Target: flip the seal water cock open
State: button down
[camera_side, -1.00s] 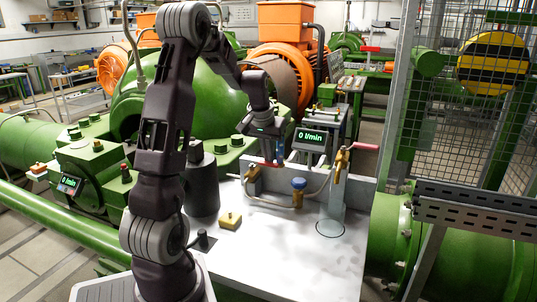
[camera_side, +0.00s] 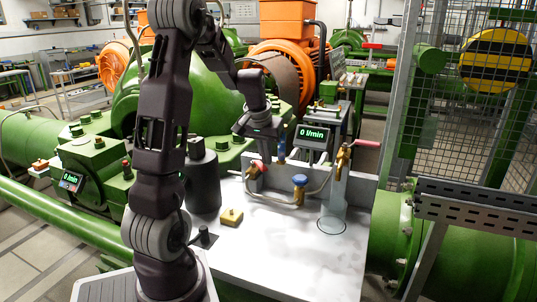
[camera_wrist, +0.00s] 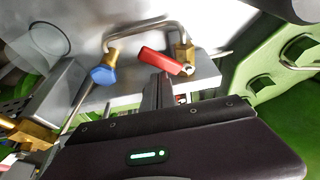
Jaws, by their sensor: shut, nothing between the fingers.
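The seal water cock is a brass valve (camera_side: 252,173) with a red lever (camera_side: 259,166) at the left end of a bent pipe on the bench. In the wrist view the red lever (camera_wrist: 163,61) lies slantwise beside the brass body (camera_wrist: 184,48), its left end towards the blue knob (camera_wrist: 103,75). My gripper (camera_side: 258,153) is just above the cock in the side view and partly covers it. In the wrist view my gripper's fingers (camera_wrist: 166,90) are shut and empty, close to the lever; whether they touch it I cannot tell. A display (camera_side: 312,135) reads 0 l/min.
The blue knob (camera_side: 299,181) sits mid-pipe. Another brass valve with a red handle (camera_side: 367,144) stands on a post to the right. The front of the white bench (camera_side: 290,255) is clear.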

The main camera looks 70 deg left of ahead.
jog(key=shift+s+d, duration=0.15)
jog(key=shift+s, duration=0.55)
jog(key=shift+s+d, duration=0.15)
jog(key=shift+s, duration=0.5)
jog(key=m, duration=0.1)
jog(key=s+m, duration=0.1)
jog(key=m, duration=0.1)
jog(key=s+m+h, duration=0.1)
jog(key=shift+a+t, duration=0.35)
jog(key=shift+t, duration=0.05)
jog(key=shift+s+a+m, duration=0.1)
jog(key=shift+m, duration=0.2)
notch_tip(320, 180, up, 10)
jog(key=s+a, duration=0.1)
jog(key=shift+s+a+f, duration=0.25)
jog(key=shift+s+a, duration=0.15)
